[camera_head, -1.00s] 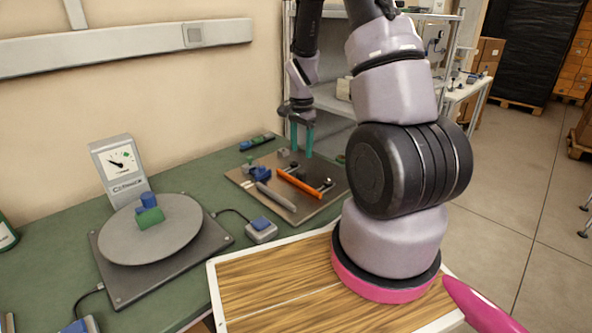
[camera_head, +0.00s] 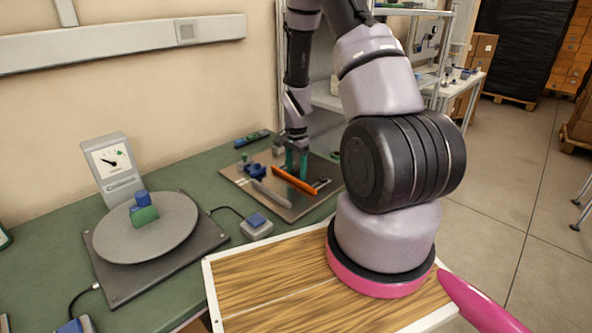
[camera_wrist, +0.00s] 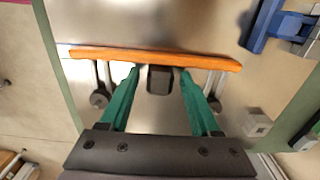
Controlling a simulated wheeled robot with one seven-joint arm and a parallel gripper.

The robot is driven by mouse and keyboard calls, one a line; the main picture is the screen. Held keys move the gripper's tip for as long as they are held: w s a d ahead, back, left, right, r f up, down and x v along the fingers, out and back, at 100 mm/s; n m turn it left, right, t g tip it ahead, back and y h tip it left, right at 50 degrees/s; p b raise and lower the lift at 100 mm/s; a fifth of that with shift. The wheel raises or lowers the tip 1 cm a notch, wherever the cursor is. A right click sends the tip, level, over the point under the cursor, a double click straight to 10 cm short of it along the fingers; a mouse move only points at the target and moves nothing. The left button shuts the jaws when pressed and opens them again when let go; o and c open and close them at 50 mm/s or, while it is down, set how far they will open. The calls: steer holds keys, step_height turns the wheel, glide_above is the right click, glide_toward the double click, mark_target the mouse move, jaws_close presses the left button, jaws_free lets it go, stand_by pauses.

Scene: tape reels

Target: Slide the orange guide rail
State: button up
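The orange guide rail (camera_head: 295,181) lies on the grey metal plate (camera_head: 292,210) at the back of the green table. In the wrist view the rail (camera_wrist: 150,56) runs across the picture just beyond my fingertips. A dark block (camera_wrist: 160,80) sits at its near side, between my two green fingers. My gripper (camera_head: 296,172) is low over the plate at the rail. In the wrist view my gripper (camera_wrist: 160,72) is open, with a narrow gap on each side of the block. Whether the fingertips touch the rail cannot be told.
Two thin rods with round dark ends (camera_wrist: 100,98) meet the rail. A blue part (camera_head: 256,171) and a grey bar (camera_head: 271,193) are on the plate left of the rail. A round turntable (camera_head: 148,240) with blue and green blocks and a dial gauge (camera_head: 112,166) stand left.

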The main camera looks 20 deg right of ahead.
jaws_close()
stand_by(1.2)
